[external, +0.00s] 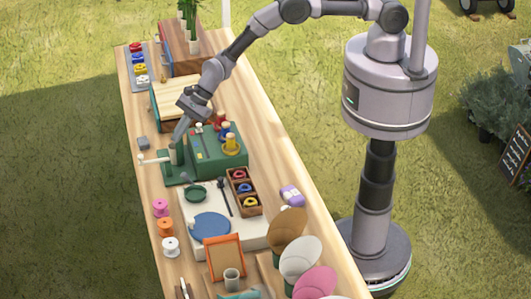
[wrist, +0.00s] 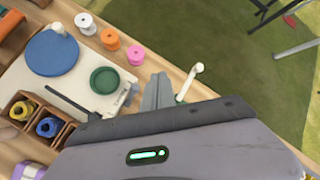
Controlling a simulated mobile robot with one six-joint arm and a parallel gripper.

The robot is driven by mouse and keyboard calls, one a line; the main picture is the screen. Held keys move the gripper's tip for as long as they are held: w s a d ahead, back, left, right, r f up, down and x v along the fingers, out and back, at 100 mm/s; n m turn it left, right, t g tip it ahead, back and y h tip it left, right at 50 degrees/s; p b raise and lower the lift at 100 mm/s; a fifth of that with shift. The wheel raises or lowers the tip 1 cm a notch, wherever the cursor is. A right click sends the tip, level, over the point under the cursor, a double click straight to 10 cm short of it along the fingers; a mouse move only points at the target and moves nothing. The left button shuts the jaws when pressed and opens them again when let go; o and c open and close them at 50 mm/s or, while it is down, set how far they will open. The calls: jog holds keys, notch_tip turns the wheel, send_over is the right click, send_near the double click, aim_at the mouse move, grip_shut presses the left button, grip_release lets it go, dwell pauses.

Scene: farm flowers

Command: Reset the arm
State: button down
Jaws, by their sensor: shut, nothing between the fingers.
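My gripper (external: 178,136) is shut and empty. It points down over the table, at the left side of the green machine (external: 215,152). In the wrist view my gripper's fingers (wrist: 158,90) are together, with nothing between them. The machine's white crank handle (external: 152,159) sticks out to the left, just below the fingertips in the external view. The handle also shows in the wrist view (wrist: 195,70), to the right of the fingers. I cannot tell whether the fingers touch the machine. Most of the machine is hidden in the wrist view.
The long wooden table (external: 140,110) is crowded. Pink, orange and white spools (external: 165,226) line its left edge. A blue disc (external: 209,227), a small green dish (external: 196,194) and a wooden tray of ribbon rolls (external: 243,191) lie nearer. A wooden box (external: 180,103) stands behind the machine.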

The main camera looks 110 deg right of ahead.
jog(key=s+a+r+n+y+b, duration=0.1)
jog(key=s+r+n+b, duration=0.2)
jog(key=r+b, duration=0.3)
jog(key=s+a+r+n+b, duration=0.2)
jog(key=r+n+b, duration=0.15)
jog(key=r, duration=0.45)
jog(key=s+r+n+b, duration=0.3)
jog(key=s, duration=0.4)
jog(key=s+r+n+b, duration=0.3)
jog(key=s, duration=0.4)
jog(key=s+f+n+b, duration=0.3)
jog(key=s, duration=0.7)
jog(key=s+d+f+n+g+b, duration=0.1)
jog(key=s+f+n+b, duration=0.2)
jog(key=s, duration=0.8)
jog(key=s+f+n+h+b, duration=0.1)
jog(key=s+f+n+b, duration=0.1)
jog(key=s, duration=0.8)
jog(key=shift+s+d+f+n+g+b, duration=0.3)
jog(key=shift+s+f+n+b, duration=0.1)
jog(key=shift+n+b, duration=0.6)
